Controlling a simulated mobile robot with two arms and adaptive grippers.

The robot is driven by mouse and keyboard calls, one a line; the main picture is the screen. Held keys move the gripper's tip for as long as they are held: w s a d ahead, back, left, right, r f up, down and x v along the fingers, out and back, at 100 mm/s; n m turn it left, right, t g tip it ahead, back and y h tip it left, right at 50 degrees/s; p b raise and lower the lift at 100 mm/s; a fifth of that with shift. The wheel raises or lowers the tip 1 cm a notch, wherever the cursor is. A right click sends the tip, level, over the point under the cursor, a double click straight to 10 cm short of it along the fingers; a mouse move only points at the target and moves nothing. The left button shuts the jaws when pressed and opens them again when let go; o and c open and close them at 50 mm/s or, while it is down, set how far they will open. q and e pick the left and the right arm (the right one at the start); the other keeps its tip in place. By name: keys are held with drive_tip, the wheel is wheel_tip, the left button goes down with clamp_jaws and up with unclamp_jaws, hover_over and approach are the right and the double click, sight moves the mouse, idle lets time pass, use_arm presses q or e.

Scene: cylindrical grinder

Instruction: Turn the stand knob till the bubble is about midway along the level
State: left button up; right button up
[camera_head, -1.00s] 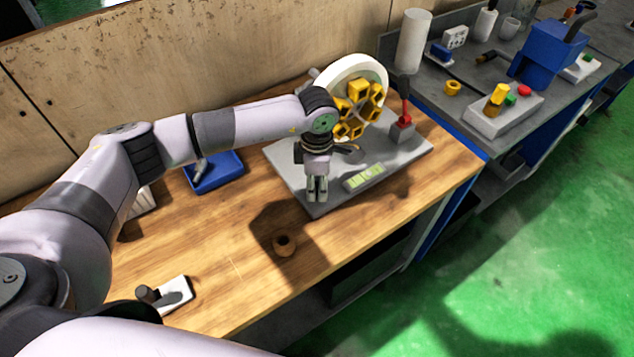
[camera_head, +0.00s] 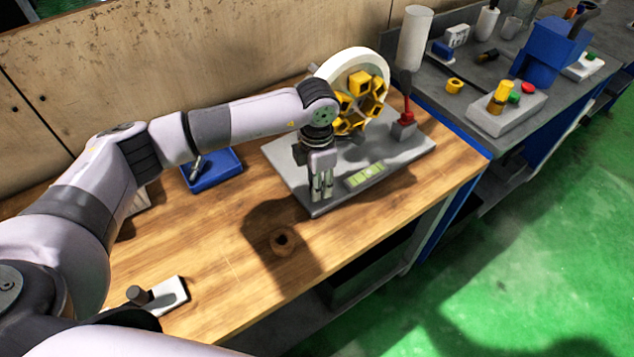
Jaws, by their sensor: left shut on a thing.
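My left gripper (camera_head: 321,187) points down at the front left corner of the grey stand plate (camera_head: 340,197). Its fingers are shut on the stand knob, which they hide almost wholly. The level (camera_head: 366,175) is a pale green strip with darker marks, lying on the front part of the plate to the right of the gripper. The bubble is too small to make out clearly. My right gripper is not in view.
A white wheel (camera_head: 381,68) with a yellow hub stands on the plate, with a red-stemmed device (camera_head: 407,117) to its right. A blue tray (camera_head: 224,178) and a round wooden piece (camera_head: 284,253) are on the wooden bench (camera_head: 210,255). A grey bench (camera_head: 440,110) stands beyond.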

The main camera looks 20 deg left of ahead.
use_arm(q)
drive_tip(key=o, duration=1.2)
drive_tip(key=shift+c, duration=0.2)
wheel_tip(320, 180, up, 12)
